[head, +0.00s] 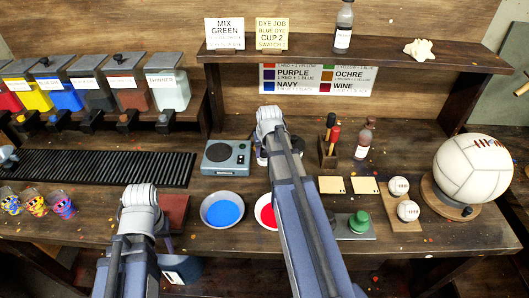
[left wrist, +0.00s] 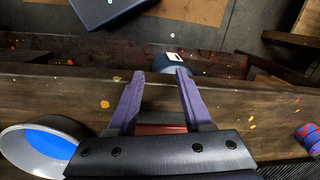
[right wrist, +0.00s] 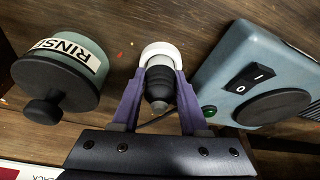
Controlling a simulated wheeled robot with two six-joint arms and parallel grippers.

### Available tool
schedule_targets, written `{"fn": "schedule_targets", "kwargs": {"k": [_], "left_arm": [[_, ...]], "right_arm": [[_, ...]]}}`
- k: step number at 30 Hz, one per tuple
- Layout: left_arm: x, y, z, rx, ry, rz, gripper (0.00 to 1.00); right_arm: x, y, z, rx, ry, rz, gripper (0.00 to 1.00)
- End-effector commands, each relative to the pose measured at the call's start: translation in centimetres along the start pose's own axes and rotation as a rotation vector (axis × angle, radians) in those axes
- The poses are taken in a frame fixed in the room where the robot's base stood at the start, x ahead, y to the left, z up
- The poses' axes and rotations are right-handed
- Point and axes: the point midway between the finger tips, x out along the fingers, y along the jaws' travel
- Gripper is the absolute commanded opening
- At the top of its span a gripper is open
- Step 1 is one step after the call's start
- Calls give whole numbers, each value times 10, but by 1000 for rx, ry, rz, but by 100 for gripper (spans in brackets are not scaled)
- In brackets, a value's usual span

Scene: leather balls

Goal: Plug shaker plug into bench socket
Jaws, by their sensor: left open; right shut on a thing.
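The shaker (head: 227,155) is a teal box with a dark round top, on the bench left of my right arm; its switch side also shows in the right wrist view (right wrist: 228,62). In that view my right gripper (right wrist: 160,78) is shut on the dark ribbed plug (right wrist: 158,88). A dark cord runs from beside the plug toward the shaker. A white round socket (right wrist: 160,50) sits at the plug's far end; I cannot tell how deep the plug sits. My right arm hides most of this in the head view. My left gripper (left wrist: 156,82) is open and empty near the bench's front edge.
A RINSE jar (right wrist: 58,75) stands left of the plug. Bowls of blue dye (head: 222,210) and red dye (head: 266,212) stand in front of the shaker. A black ribbed rack (head: 95,167) lies left. A white ball (head: 475,168) stands far right.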

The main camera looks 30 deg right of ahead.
Motion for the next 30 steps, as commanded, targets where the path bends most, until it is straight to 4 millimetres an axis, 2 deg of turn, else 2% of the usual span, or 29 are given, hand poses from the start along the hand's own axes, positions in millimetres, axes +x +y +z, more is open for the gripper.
{"fn": "schedule_targets", "kwargs": {"k": [1,19,30], "left_arm": [[5,0,0,0,0,0,50],[-13,-1,1,0,0,0,50],[-15,-1,1,0,0,0,50]], "right_arm": [[4,-2,11,-4,-31,-4,0],[-14,-3,5,-4,-31,-5,0],[-15,-1,2,-2,-27,-3,0]]}}
